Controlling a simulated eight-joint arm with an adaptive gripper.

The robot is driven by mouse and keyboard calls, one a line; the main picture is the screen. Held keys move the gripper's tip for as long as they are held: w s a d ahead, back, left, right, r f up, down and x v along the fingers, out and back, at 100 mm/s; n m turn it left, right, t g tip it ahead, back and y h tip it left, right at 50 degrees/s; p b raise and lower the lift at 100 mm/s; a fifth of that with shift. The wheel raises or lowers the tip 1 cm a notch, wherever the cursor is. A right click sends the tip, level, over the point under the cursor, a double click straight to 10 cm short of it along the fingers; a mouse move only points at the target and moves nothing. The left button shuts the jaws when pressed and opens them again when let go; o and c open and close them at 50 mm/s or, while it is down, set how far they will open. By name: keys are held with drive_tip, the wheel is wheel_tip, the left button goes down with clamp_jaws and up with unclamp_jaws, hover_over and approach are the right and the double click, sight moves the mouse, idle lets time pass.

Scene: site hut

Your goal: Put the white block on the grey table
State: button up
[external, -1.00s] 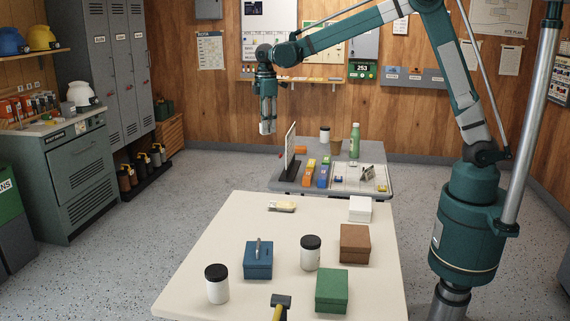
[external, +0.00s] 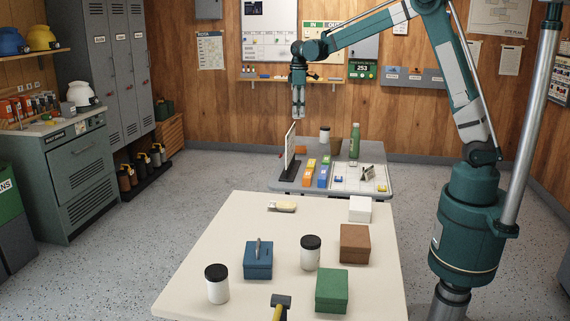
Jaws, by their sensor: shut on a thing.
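My gripper (external: 298,113) hangs pointing down in the air, behind and above the left part of the grey table (external: 374,152). It is shut on a small pale thing, which looks to be the white block (external: 298,104). The fingers hide most of it and its shape is hard to make out. The grey table stands behind the cream table, with its right and back parts partly bare.
The cream table (external: 215,235) holds a white box (external: 360,209), other coloured boxes, jars and a hammer.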

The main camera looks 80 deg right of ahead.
drive_tip(key=s+d+m, duration=0.2)
drive_tip(key=s+d, duration=0.6)
drive_tip(key=d, duration=0.4)
wheel_tip(320, 180, down, 18)
drive_tip(key=shift+w+a, duration=0.2)
drive_tip(key=shift+a, duration=0.05)
drive_tip(key=shift+f+b, duration=0.7)
drive_tip(key=shift+f, duration=2.45)
drive_tip(key=shift+f+b, duration=0.4)
drive_tip(key=shift+f, duration=1.45)
drive_tip(key=shift+f, duration=0.2)
